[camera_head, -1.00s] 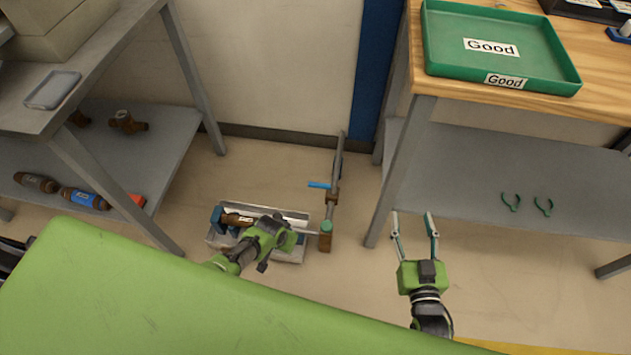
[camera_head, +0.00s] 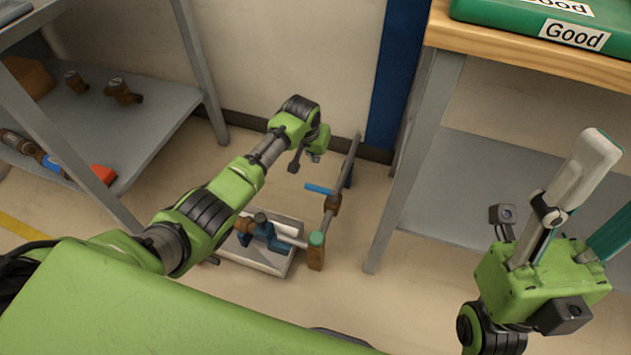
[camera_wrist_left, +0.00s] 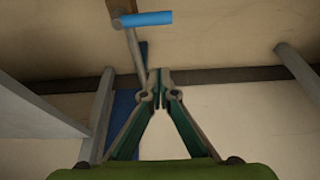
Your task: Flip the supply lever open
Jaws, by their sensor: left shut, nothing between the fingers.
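The supply lever (camera_head: 319,188) is a light blue bar on a brown valve (camera_head: 332,205) on the grey pipe in the head view. It sticks out to the left, across the pipe. In the left wrist view, the blue lever (camera_wrist_left: 145,18) is at the top, beyond the fingertips and apart from them. My left gripper (camera_head: 316,157) is above and behind the lever in the head view, its fingers partly hidden. The left wrist view shows the left gripper (camera_wrist_left: 154,76) shut and empty. My right gripper (camera_head: 575,205) is open at the right, partly cut off by the frame.
The grey pipe (camera_head: 346,170) runs to a brown fitting with a green top (camera_head: 316,250). A grey tray (camera_head: 262,262) with a blue clamp is beside it. A metal shelf (camera_head: 150,112) stands left and a wooden workbench (camera_head: 530,48) right.

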